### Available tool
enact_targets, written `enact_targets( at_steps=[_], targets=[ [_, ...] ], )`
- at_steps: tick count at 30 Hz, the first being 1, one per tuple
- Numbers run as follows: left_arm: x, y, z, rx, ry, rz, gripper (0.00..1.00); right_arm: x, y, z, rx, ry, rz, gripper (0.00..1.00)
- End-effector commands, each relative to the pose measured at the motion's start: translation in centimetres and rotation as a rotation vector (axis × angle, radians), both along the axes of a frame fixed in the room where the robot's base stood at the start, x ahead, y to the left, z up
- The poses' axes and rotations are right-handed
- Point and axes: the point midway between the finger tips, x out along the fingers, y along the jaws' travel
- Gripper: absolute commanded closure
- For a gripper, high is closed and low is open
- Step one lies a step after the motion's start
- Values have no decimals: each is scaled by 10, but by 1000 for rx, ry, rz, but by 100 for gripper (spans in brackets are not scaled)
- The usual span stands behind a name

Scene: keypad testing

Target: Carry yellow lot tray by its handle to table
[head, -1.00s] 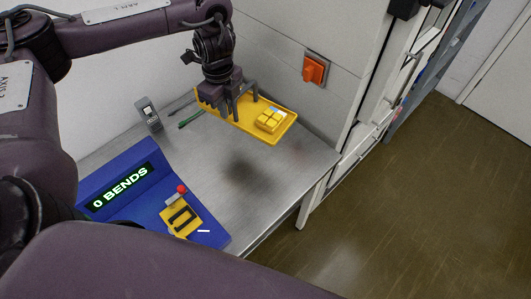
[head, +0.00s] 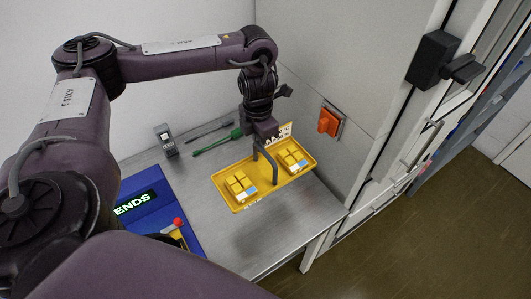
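The yellow lot tray (head: 241,206) is over the grey metal table, roughly level. Two clusters of yellow pieces with pale blue labels sit in it, one on the left (head: 239,187) and one on the right (head: 291,158). A grey arched handle (head: 273,172) rises from the tray's middle. My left gripper (head: 264,143) comes down from above and appears shut on the top of the handle; the fingertips are partly hidden. A soft shadow lies on the table below the tray, and I cannot tell how large the gap is. My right gripper is out of view.
The metal table (head: 300,226) is bare in front of the tray. A blue console (head: 185,208) with a lit display stands at left. A green tool (head: 217,143) and a small grey device (head: 166,140) lie behind. An orange switch (head: 329,121) is on the wall.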

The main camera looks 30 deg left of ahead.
Motion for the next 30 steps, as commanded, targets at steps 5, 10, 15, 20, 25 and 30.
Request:
enact_targets(
  at_steps=[5, 10, 15, 20, 25, 30],
  targets=[
    [-3, 0, -39, -2, 9, -9, 100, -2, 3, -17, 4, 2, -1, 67],
    [-2, 0, -81, -2, 7, -7, 100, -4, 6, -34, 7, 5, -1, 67],
    [-3, 0, -124, -3, 9, -6, 100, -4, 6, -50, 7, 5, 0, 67],
    [-2, 0, -152, -2, 4, -6, 100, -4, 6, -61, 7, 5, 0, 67],
    [-1, 0, -162, -1, 1, -7, 100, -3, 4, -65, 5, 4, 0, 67],
    [-2, 0, -187, -1, 5, -7, 100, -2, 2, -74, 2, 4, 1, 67]
  ],
)
